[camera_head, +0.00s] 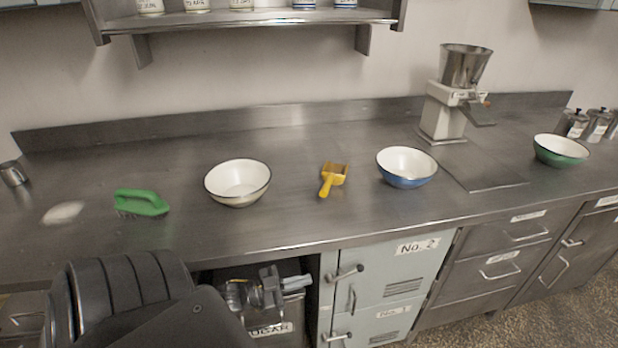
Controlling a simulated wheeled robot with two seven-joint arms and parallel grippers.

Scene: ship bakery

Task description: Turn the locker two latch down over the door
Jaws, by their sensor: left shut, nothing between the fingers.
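The locker two door (385,275) is pale green, marked No. 2, in the counter front right of centre in the head view, and looks closed. Its latch (345,273) is a small metal bar near the door's upper left corner, lying nearly level with its right end slightly raised. A vertical handle (352,299) sits just below it. My left gripper (298,283) is shut and empty, to the left of the latch and apart from it, in front of the opening under the counter. My right gripper is not in view.
The steel counter (290,215) overhangs the locker. Below it, a sugar bin (270,329) stands behind my left gripper. The No. 1 door (385,326) has its own latch (336,338).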

